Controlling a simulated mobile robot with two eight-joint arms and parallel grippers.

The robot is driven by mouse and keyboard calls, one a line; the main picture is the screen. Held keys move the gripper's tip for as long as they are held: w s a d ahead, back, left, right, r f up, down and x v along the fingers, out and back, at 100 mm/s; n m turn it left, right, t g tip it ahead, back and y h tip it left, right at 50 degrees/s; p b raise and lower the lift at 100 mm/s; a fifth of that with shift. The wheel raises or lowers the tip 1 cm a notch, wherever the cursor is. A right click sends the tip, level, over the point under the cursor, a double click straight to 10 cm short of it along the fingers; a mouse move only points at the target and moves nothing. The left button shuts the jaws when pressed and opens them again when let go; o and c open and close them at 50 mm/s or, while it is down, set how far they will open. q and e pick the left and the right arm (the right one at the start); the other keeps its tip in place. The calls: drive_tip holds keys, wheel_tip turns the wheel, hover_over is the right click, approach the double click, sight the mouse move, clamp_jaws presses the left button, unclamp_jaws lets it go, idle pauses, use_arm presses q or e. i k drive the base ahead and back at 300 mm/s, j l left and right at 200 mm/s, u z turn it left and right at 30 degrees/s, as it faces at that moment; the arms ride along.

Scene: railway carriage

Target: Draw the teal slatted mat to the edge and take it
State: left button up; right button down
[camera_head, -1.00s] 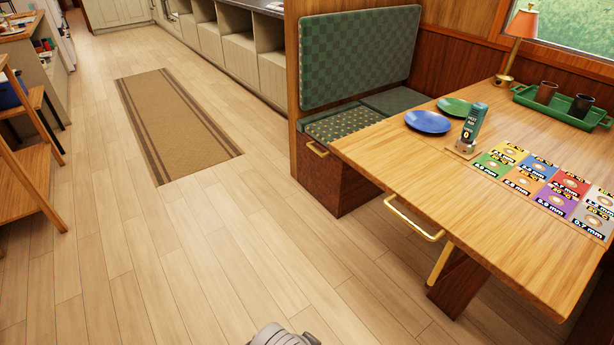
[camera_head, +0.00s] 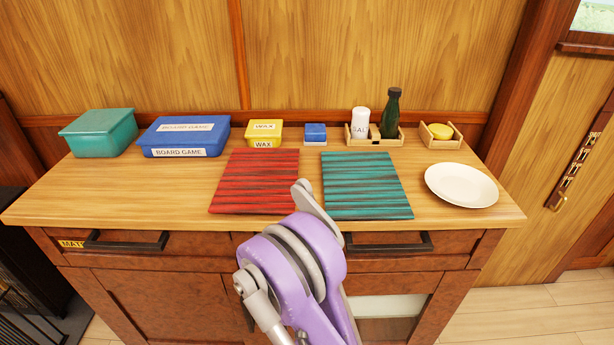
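The teal slatted mat (camera_head: 366,185) lies flat on the wooden sideboard top, right of centre. Its near edge is close to the front edge of the top; its near left corner is close to my arm in the picture. A purple and grey part of one of my arms rises from the bottom centre, in front of the sideboard. I cannot tell which arm it is. No gripper fingers can be made out, and nothing is seen touching the mat.
A red slatted mat (camera_head: 258,181) lies left of the teal one, a white plate (camera_head: 461,185) right. Behind stand a green box (camera_head: 100,133), blue board game box (camera_head: 184,137), yellow wax box (camera_head: 263,133), small blue box (camera_head: 315,133), salt and bottle tray (camera_head: 374,141), and sponge holder (camera_head: 440,136).

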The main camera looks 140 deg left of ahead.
sight(358, 185)
drive_tip(key=k+u, duration=0.1)
drive_tip(key=u, duration=4.05)
